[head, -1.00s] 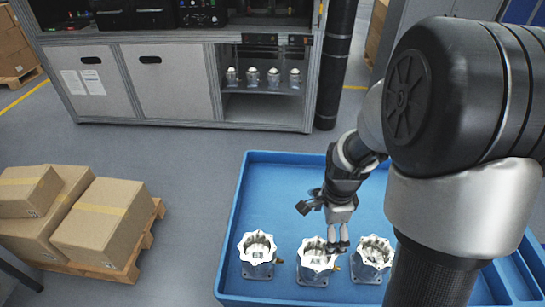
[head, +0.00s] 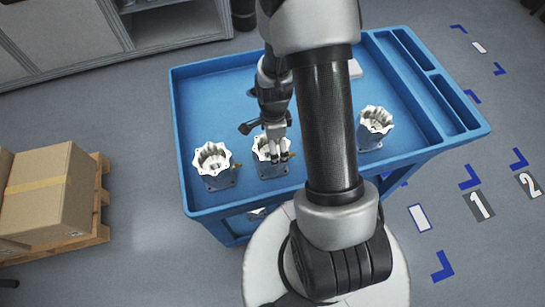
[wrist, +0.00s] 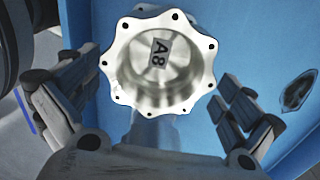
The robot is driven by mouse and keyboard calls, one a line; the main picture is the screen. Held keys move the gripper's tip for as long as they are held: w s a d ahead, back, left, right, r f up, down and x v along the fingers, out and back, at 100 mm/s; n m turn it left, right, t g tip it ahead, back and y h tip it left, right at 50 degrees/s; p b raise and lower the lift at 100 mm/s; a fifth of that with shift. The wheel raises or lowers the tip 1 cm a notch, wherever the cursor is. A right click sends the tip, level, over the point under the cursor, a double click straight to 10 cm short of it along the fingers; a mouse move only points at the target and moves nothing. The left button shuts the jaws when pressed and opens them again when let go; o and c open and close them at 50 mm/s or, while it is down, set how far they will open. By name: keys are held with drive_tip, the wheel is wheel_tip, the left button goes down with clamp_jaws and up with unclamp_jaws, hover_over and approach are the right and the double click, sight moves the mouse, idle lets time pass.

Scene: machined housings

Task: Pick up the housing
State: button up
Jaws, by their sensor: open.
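Three silvery housings with scalloped rims stand on a blue cart (head: 215,100): a left one (head: 212,165), a middle one (head: 270,170) and a right one (head: 374,128). My gripper (head: 274,148) points down over the middle housing and partly covers it. In the wrist view, a housing (wrist: 160,90) marked "A8" inside stands upright, its open rim facing the camera. My gripper (wrist: 157,88) is open, with one finger on each side of that rim and visible gaps. I cannot tell the exact fingertip height against the rim.
My arm hides part of the cart between the middle and right housings. Raised cart edges and long compartments (head: 425,80) lie at the right. A dark oval (wrist: 298,90) shows on the blue surface. Cardboard boxes (head: 45,195) on a pallet stand left of the cart.

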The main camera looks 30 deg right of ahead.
sight(261, 150)
wheel_tip(261, 150, down, 5)
drive_tip(key=shift+a+f+b, duration=0.15)
drive_tip(key=shift+b, duration=0.8)
drive_tip(key=c, duration=1.5)
